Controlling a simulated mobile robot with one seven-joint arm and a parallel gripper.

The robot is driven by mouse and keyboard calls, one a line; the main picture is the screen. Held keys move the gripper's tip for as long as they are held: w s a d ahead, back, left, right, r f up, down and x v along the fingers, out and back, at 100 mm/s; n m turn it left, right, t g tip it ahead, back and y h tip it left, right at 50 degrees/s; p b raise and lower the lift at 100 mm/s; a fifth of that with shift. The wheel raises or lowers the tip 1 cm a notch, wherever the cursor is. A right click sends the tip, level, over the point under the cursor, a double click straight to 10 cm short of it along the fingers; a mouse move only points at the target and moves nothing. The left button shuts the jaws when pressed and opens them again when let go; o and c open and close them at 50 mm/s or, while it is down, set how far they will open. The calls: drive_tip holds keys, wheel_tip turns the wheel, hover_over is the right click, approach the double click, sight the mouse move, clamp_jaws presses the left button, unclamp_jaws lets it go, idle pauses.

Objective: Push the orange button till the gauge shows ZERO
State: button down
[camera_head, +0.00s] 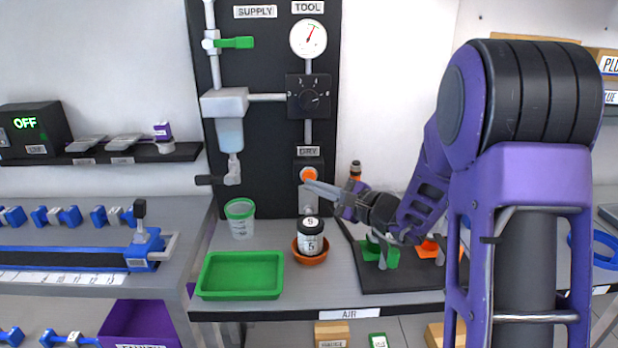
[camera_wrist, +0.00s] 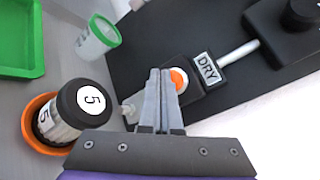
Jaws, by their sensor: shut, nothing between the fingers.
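The orange button (camera_head: 309,174) is on the black panel under a label reading DRY. It also shows in the wrist view (camera_wrist: 179,78), partly hidden behind my fingertips. My gripper (camera_head: 308,184) is shut and empty, with its tips at or just in front of the button; I cannot tell whether they touch it. In the wrist view the shut fingers (camera_wrist: 160,73) point at the button's left part. The round gauge (camera_head: 308,39) under the TOOL label has a red needle pointing up and slightly right; its markings are too small to read.
Below the button, a black-lidded jar marked 5 (camera_head: 311,238) stands in an orange dish (camera_head: 310,257). A green tray (camera_head: 240,291) and a green-rimmed cup (camera_head: 240,218) are to the left. A green-handled valve (camera_head: 236,43) and black knob box (camera_head: 309,97) are on the panel.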

drive_tip(key=shift+w+b, duration=0.3)
drive_tip(key=shift+w, duration=0.1)
drive_tip(key=shift+w, duration=0.45)
idle(0.8)
drive_tip(key=shift+s, duration=0.85)
drive_tip(key=shift+s, duration=2.5)
drive_tip(key=shift+r, duration=0.1)
